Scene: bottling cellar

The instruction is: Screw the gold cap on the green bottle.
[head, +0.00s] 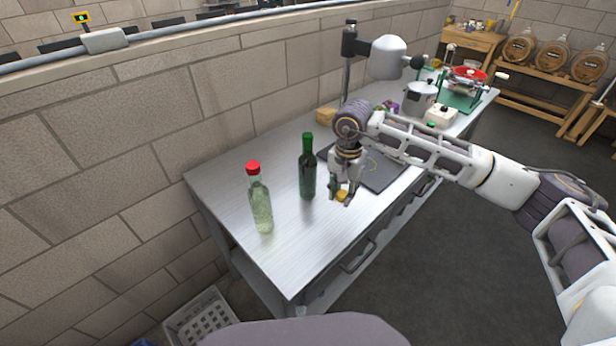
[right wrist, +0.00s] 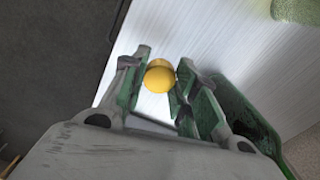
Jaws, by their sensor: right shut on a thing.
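The green bottle (head: 307,172) stands upright on the steel table in the head view; its mouth shows no gold cap. My right gripper (head: 343,198) is just right of the bottle, pointing down, and shut on the gold cap (head: 342,195). In the right wrist view the gold cap (right wrist: 159,77) sits between the fingertips (right wrist: 158,80), close over the tabletop; I cannot tell whether it touches the table. A dark green shape beside the right-hand finger there may be the bottle. My left gripper is not in view.
A clear bottle with a red cap (head: 259,198) stands left of the green bottle on the steel table (head: 225,172). A dark mat (head: 385,172) lies behind my right gripper. A pot (head: 420,98) and other gear stand at the far end. The near tabletop is clear.

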